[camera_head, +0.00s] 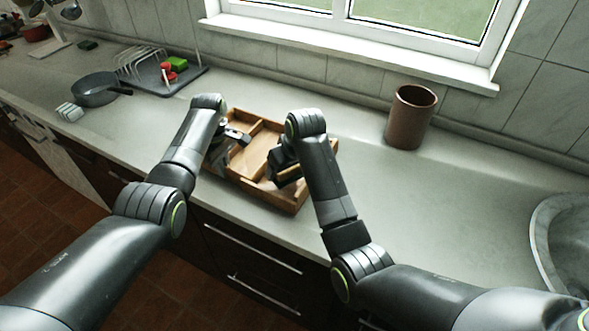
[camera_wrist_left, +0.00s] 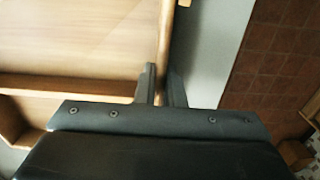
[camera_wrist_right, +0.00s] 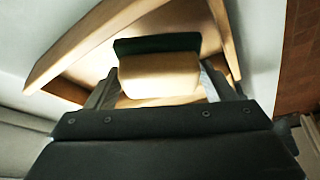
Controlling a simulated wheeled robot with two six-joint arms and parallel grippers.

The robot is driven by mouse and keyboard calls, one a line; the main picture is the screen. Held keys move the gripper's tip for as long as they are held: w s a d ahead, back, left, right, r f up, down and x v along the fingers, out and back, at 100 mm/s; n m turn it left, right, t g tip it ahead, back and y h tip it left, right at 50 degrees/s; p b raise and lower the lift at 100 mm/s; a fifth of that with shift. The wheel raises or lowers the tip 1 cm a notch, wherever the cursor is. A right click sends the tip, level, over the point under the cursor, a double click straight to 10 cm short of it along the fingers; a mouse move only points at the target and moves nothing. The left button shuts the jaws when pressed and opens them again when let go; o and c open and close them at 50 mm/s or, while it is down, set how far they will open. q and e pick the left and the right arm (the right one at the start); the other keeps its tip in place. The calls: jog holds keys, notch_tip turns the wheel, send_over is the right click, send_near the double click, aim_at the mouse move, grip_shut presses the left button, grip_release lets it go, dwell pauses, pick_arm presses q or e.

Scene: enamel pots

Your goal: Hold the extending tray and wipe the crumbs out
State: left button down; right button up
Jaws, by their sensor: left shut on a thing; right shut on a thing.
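The wooden tray (camera_head: 253,157) lies on the counter, split by low walls into compartments. My left gripper (camera_head: 221,158) is at its left front side. In the left wrist view my left gripper (camera_wrist_left: 161,78) is shut on the tray's edge wall (camera_wrist_left: 167,30). My right gripper (camera_head: 279,175) is down at the tray's right part. In the right wrist view my right gripper (camera_wrist_right: 161,82) is shut on a tan block with a dark green layer (camera_wrist_right: 160,76), probably a sponge, inside a corner of the tray (camera_wrist_right: 85,45). I cannot make out crumbs.
A brown cylindrical pot (camera_head: 411,117) stands behind and right of the tray. A dish rack (camera_head: 143,62) on a dark mat and a dark pan (camera_head: 96,89) are at the left. A sink (camera_head: 562,245) is at the right. The counter between tray and sink is clear.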

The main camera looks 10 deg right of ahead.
jog(key=shift+f, duration=1.6)
